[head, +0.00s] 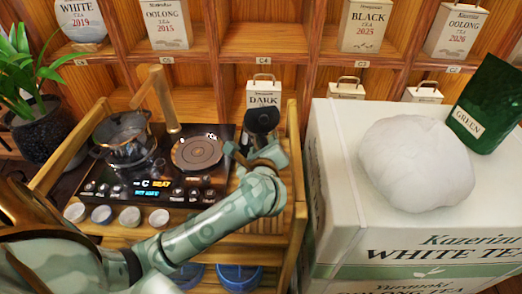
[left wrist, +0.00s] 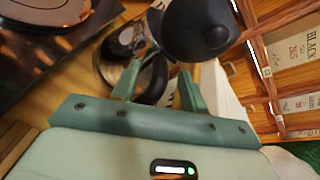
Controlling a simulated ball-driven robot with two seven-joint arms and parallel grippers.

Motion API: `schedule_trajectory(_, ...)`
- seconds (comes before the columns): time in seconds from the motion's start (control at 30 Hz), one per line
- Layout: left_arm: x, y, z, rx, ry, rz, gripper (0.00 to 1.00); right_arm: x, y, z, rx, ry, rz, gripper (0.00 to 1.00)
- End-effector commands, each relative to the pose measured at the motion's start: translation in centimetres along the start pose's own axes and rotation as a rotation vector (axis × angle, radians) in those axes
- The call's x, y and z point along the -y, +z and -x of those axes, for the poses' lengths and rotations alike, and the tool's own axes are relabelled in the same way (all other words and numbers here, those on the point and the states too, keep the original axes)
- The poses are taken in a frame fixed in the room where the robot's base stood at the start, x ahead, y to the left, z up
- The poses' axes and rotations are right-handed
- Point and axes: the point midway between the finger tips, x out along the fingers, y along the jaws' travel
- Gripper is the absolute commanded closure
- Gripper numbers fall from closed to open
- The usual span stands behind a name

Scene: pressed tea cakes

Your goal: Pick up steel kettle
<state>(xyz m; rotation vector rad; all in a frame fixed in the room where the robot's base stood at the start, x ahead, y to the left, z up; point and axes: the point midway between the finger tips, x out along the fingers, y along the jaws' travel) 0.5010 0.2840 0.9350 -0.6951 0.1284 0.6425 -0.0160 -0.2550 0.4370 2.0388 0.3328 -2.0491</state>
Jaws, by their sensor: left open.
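The steel kettle (head: 262,118) stands at the right end of the wooden tea stand, right of the hot plate. In the head view mostly its black upper part shows; my gripper hides much of the rest. In the left wrist view its black rounded part (left wrist: 200,28) is close ahead, with shiny metal and a dark curved handle below it. My left gripper (head: 257,152) is open at the kettle. In the left wrist view its two green fingers (left wrist: 160,78) stand apart, with the dark handle seen between them. I cannot tell whether they touch it.
A black cooktop (head: 155,188) carries a glass pot (head: 125,138) on its left. Small cups (head: 130,217) line its front edge. A white tea box (head: 335,190) with a pale bundle (head: 415,160) stands right. Shelves (head: 210,75) close off the back.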

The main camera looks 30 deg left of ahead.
Motion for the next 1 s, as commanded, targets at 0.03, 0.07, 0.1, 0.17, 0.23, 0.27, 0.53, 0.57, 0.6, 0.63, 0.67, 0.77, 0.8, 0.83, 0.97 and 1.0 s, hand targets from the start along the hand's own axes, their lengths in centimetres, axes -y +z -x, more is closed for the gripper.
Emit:
schedule_trajectory(0.03, -0.1, -0.3, -0.8, 0.0, 0.001, -0.002, 0.56, 0.1, 0.1, -0.4, 0.002, -0.002, -0.001, 0.64)
schedule_trajectory(0.07, -0.1, -0.3, -1.2, 0.0, 0.002, -0.002, 0.56, 0.1, 0.0, -0.5, 0.002, -0.002, -0.001, 0.64)
schedule_trajectory(0.1, -0.2, -0.3, -1.5, -0.001, 0.002, -0.001, 0.56, 0.2, 0.0, -0.5, 0.002, -0.004, -0.002, 0.64)
schedule_trajectory(0.17, -0.1, -0.2, -1.8, -0.001, 0.002, -0.001, 0.56, 0.4, -0.1, -0.6, 0.0, -0.005, -0.003, 0.64)
schedule_trajectory(0.23, -0.1, -0.1, -1.9, -0.001, 0.001, 0.0, 0.56, 0.5, -0.2, -0.5, -0.001, -0.007, -0.003, 0.64)
schedule_trajectory(0.27, -0.1, -0.1, -1.8, -0.001, 0.001, 0.0, 0.56, 0.5, -0.2, -0.5, -0.002, -0.007, -0.004, 0.64)
schedule_trajectory(0.53, -0.1, -0.1, -1.8, -0.001, 0.001, 0.0, 1.0, 0.5, -0.3, -0.5, -0.002, -0.007, -0.004, 0.64)
schedule_trajectory(0.57, -0.1, -0.1, -1.8, -0.002, 0.001, 0.0, 1.0, 0.5, -0.3, -0.5, -0.002, -0.007, -0.004, 0.64)
schedule_trajectory(0.6, -0.1, -0.1, -1.8, -0.002, 0.002, 0.0, 1.0, 0.5, -0.3, -0.5, -0.002, -0.007, -0.004, 0.64)
schedule_trajectory(0.63, -0.1, -0.1, -1.8, -0.002, 0.002, 0.0, 1.0, 0.5, -0.2, -0.5, -0.002, -0.007, -0.003, 0.64)
schedule_trajectory(0.67, -0.1, -0.1, -1.8, -0.002, 0.002, 0.0, 1.0, 0.5, -0.2, -0.5, -0.002, -0.007, -0.003, 0.64)
schedule_trajectory(0.77, -0.1, -0.2, -1.8, -0.002, 0.002, 0.0, 1.0, 0.4, -0.2, -0.5, -0.002, -0.006, -0.003, 0.64)
schedule_trajectory(0.8, -0.1, -0.2, -1.8, -0.002, 0.002, 0.0, 1.0, 0.4, -0.2, -0.5, -0.001, -0.005, -0.002, 0.64)
schedule_trajectory(0.83, -0.1, -0.2, -1.8, -0.002, 0.002, 0.0, 1.0, 0.3, -0.2, -0.5, -0.001, -0.005, -0.002, 0.64)
schedule_trajectory(0.97, -0.1, -0.2, -1.8, -0.002, 0.002, -0.001, 1.0, 0.2, -0.1, -0.5, -0.001, -0.003, -0.001, 0.64)
schedule_trajectory(1.0, -0.1, -0.2, -1.8, -0.002, 0.002, -0.001, 1.0, 0.2, -0.1, -0.5, 0.0, -0.003, -0.001, 0.64)
